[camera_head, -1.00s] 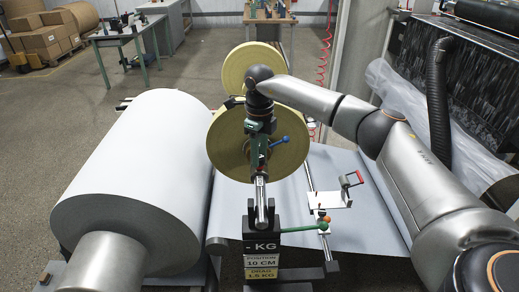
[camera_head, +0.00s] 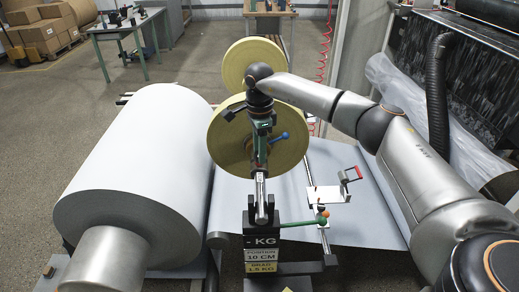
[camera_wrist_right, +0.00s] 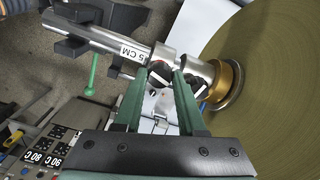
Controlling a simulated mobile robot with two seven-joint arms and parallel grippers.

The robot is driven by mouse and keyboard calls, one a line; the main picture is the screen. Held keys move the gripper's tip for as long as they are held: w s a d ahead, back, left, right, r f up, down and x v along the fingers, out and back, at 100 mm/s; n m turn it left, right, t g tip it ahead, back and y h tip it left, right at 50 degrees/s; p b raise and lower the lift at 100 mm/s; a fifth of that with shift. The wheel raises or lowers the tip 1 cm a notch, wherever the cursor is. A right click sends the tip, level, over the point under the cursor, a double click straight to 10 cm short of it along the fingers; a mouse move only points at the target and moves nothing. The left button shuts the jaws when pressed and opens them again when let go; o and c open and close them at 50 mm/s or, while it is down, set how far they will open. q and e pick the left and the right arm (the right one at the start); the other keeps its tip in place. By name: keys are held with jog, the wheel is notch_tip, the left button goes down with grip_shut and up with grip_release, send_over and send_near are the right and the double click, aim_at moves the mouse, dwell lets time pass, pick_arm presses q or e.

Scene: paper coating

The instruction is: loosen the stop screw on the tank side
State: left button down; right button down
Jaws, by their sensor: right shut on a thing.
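The steel shaft (camera_head: 261,194) runs out from the yellow-brown roll (camera_head: 228,150). In the right wrist view the shaft (camera_wrist_right: 88,37) carries a "5 CM" label, bright steel collars (camera_wrist_right: 163,53) and a brass-coloured ring (camera_wrist_right: 227,80) beside the roll. My right gripper (camera_head: 261,158) reaches down over the shaft in front of the roll. In the wrist view its green fingers (camera_wrist_right: 174,76) close at the collars on a small stop screw, with dark, red-marked parts at the tips. The fingertips mostly hide the screw, so its turn cannot be told. My left gripper is not in view.
A large pale paper roll (camera_head: 140,150) stands left, and a paper sheet (camera_head: 345,215) spreads right. A black weight block (camera_head: 262,228) marked KG, a green rod (camera_head: 298,224) and a white plate with a red handle (camera_head: 325,194) stand close to the shaft.

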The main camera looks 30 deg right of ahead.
jog(key=shift+n, duration=0.5)
jog(key=shift+a, duration=0.1)
jog(key=c, duration=0.5)
grip_release()
notch_tip(320, 180, up, 13)
jog(key=b, duration=0.1)
jog(key=shift+f, duration=0.2)
